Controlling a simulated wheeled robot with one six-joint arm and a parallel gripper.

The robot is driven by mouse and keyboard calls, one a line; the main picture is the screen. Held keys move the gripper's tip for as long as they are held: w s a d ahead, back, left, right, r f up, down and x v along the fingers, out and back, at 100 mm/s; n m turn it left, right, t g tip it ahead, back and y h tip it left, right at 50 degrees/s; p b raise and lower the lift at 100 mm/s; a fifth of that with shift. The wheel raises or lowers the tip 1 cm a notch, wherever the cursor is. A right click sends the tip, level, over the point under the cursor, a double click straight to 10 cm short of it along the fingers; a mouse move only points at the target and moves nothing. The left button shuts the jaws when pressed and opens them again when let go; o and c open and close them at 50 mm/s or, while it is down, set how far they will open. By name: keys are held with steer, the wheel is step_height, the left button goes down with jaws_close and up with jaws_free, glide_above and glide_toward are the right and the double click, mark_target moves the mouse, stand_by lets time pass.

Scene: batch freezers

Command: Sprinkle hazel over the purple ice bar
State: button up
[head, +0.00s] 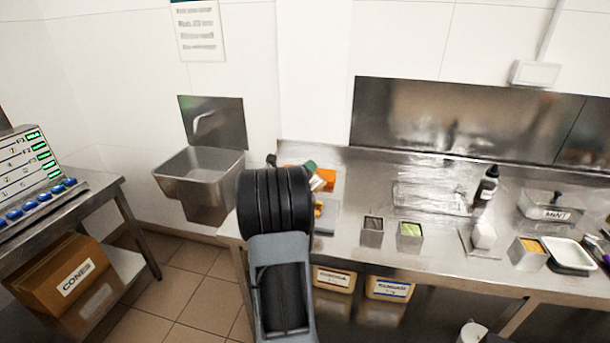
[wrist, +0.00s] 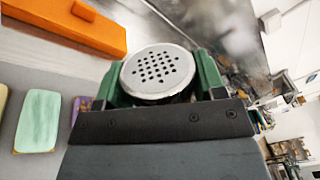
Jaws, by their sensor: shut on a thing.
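My gripper (wrist: 160,92) is shut on a shaker (wrist: 157,68) with a pale round lid full of small holes. The lid faces the wrist camera; the shaker's label and contents are hidden. A purple ice bar (wrist: 79,106) shows only in part in the wrist view, to the left of the shaker, with my gripper covering the rest. A mint-green bar (wrist: 38,122) lies left of it on a grey surface. In the head view my arm hides most of the bars, and my gripper (head: 316,178) is small beside an orange box.
A long orange box (wrist: 65,25) lies behind the bars. On the steel counter (head: 350,250) stand a dark-filled container (head: 372,233), a green-filled one (head: 410,236), a dark bottle (head: 486,186) and a MINT tub (head: 550,207). A sink (head: 200,175) is to the left.

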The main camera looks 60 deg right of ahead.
steer(key=shift+r+m+b, duration=0.7)
steer(key=shift+m+b, duration=0.65)
steer(key=shift+m, duration=0.05)
steer(key=shift+r+m+b, duration=0.55)
steer(key=shift+m+b, duration=0.1)
steer(key=shift+m, duration=0.25)
steer(key=shift+b, duration=0.3)
steer(key=shift+r+m+b, duration=0.25)
steer(key=shift+m+b, duration=0.7)
steer(key=shift+m, duration=0.05)
steer(key=shift+r+m+b, duration=0.35)
steer(key=shift+m+b, duration=0.65)
steer(key=shift+r+m+b, duration=0.35)
steer(key=shift+m+b, duration=0.6)
steer(key=shift+m, duration=0.05)
steer(key=shift+r, duration=0.1)
steer(key=shift+a, duration=0.1)
